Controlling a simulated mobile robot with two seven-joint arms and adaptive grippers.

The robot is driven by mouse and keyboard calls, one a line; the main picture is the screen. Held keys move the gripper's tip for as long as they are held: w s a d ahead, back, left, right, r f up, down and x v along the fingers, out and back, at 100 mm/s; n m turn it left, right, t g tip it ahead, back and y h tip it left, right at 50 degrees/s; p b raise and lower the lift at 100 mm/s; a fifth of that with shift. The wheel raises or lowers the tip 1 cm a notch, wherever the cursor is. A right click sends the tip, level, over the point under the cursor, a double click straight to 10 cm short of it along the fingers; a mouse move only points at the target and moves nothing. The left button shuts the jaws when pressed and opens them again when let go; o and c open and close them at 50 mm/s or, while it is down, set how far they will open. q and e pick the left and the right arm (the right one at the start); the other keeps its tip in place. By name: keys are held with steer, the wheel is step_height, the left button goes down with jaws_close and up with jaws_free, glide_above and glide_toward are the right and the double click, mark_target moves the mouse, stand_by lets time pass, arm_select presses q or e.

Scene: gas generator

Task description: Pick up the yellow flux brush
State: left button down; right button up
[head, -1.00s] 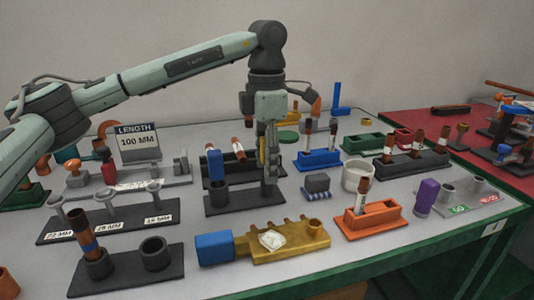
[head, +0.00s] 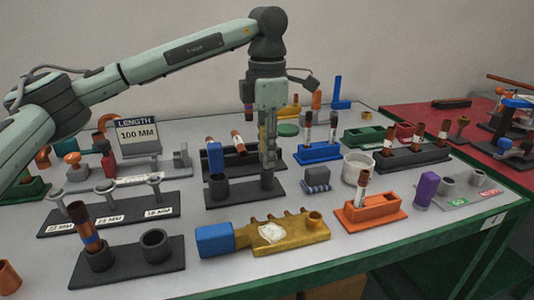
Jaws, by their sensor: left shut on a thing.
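The yellow flux brush (head: 262,138) shows as a narrow upright yellow strip at my left gripper (head: 268,162). The gripper points straight down and is shut on the brush, over the right cup of a dark two-cup holder (head: 240,192). The fingers hide most of the brush, and I cannot tell whether its lower end is still inside the cup. A blue brush (head: 215,160) stands in the holder's left cup. My right gripper is not in view.
A yellow manifold with a blue end (head: 290,234) lies in front. Behind is a dark rack (head: 240,152) with copper pieces. A blue rack (head: 318,154) is at the back right.

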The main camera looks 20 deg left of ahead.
arm_select(q)
steer(key=r, duration=0.3)
steer(key=shift+s+a+r, duration=0.15)
steer(key=shift+s+r, duration=0.1)
steer(key=shift+r, duration=0.1)
steer(key=s+a+r, duration=0.4)
steer(key=s+r, duration=0.2)
steer(key=s, duration=0.4)
steer(key=shift+a+r, duration=0.15)
steer(key=shift+r, duration=0.1)
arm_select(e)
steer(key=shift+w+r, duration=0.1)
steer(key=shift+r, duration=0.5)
arm_select(q)
steer(key=shift+s, duration=0.1)
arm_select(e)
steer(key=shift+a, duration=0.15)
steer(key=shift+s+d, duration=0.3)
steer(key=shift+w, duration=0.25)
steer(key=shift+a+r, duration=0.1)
